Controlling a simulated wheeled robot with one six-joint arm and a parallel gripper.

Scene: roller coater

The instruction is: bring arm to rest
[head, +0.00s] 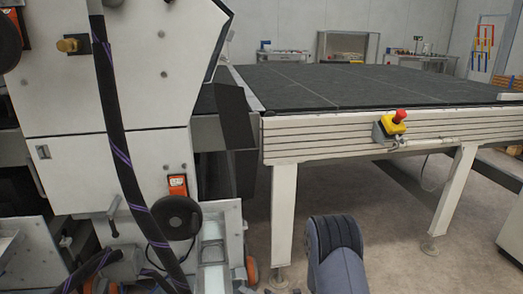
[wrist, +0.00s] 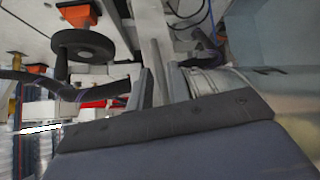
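My arm (head: 335,250) shows in the head view as a dark blue-grey rounded link at the bottom, in front of the conveyor table; my gripper is out of that view. In the wrist view my gripper (wrist: 160,76) shows two short grey fingers standing apart above the dark edge of its housing. It looks open, and I see nothing held in it. A grey post shows behind the gap between the fingers.
The white coater machine (head: 85,85) with a black handwheel (head: 176,217) and hanging cable stands close on the left. The conveyor table (head: 360,138) carries a red emergency stop (head: 399,116). Floor (head: 405,215) is open under the table. The handwheel (wrist: 83,45) also shows in the wrist view.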

